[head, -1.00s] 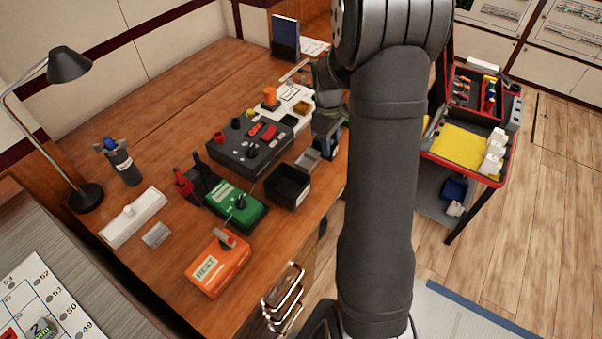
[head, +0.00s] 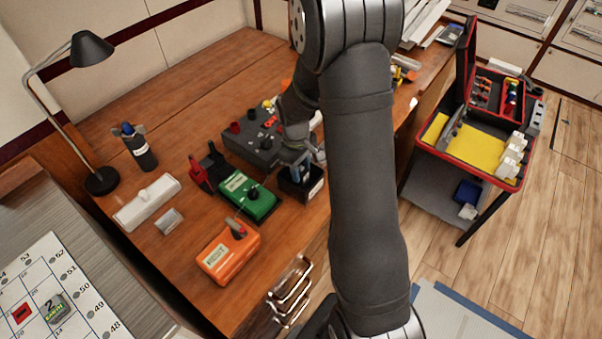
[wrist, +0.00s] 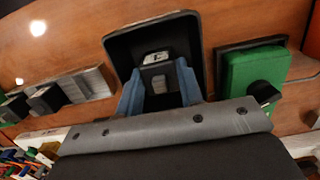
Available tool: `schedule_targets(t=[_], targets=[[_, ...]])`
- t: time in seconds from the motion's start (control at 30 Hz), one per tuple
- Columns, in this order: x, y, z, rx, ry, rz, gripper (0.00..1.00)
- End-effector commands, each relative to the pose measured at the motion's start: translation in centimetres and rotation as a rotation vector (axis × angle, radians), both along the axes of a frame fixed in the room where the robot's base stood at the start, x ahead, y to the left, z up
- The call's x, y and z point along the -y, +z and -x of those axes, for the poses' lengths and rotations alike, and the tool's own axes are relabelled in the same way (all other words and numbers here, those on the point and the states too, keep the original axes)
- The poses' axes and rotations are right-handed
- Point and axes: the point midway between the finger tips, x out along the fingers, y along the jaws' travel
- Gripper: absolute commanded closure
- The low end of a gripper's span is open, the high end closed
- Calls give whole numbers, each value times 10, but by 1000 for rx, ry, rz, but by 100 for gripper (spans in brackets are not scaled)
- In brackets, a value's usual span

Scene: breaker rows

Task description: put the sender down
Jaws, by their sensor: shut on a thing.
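My gripper (head: 298,168) is above the open black bin (head: 314,188) on the wooden bench. In the wrist view its blue fingers (wrist: 158,82) are shut on a small dark and grey piece with a pale label, which I take to be the sender (wrist: 155,58). The piece sits between the fingertips, within the outline of the bin (wrist: 196,40). I cannot tell whether it touches the bin floor. The fingers and wrist hide much of the piece in the head view.
A green box (head: 246,197) stands close left of the bin, with an orange box (head: 228,252) in front. A dark control box (head: 248,145) is behind. A white strip (head: 146,203) and lamp (head: 92,50) are at left. A red tool cart (head: 470,150) stands at right.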

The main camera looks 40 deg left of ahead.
Motion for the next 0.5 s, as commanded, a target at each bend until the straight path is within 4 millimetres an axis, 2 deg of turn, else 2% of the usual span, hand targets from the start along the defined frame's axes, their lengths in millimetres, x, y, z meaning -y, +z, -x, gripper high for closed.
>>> schedule_targets(t=[0.13,0.5], targets=[[0,-20,0,-1,0,1,91],[0,-24,0,0,0,0,91]])
